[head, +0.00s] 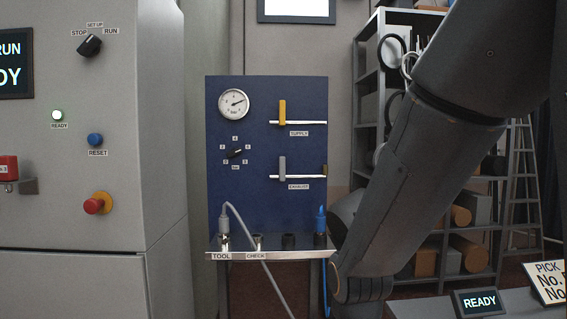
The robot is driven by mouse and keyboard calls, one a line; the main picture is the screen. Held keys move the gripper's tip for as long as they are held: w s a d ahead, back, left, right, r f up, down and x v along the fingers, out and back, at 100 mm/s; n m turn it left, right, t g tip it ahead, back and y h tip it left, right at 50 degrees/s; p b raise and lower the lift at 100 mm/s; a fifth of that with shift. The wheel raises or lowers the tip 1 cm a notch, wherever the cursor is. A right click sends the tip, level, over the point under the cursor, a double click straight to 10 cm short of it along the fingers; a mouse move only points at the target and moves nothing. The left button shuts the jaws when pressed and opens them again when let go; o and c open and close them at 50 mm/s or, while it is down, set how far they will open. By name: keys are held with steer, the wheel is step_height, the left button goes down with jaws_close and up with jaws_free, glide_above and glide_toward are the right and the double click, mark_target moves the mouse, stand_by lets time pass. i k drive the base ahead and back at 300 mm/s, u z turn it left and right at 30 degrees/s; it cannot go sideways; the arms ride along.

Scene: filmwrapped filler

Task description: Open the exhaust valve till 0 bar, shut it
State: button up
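The exhaust valve's grey lever (282,169) stands upright, across its horizontal white pipe, above the EXHAUST label on the blue panel (225,195). The supply valve's yellow lever (282,112) is also upright across its pipe, above the SUPPLY label. The round pressure gauge (234,104) sits at the panel's upper left. Its needle points to the upper right, away from the low end; the numbers are too small to read. My arm crosses the right side of the head view, and my gripper is not visible.
A selector knob (236,153) sits below the gauge. A ledge (300,254) below holds TOOL and CHECK sockets, a grey hose (249,235) and a blue plug (320,219). A grey cabinet (160,150) stands left. Shelving (370,85) stands behind my arm.

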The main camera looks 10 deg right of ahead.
mark_target(282, 159)
steer(key=u, duration=0.85)
steer(key=i, duration=0.65)
steer(key=z, duration=0.7)
steer(key=i, duration=0.5)
steer(key=z, duration=0.45)
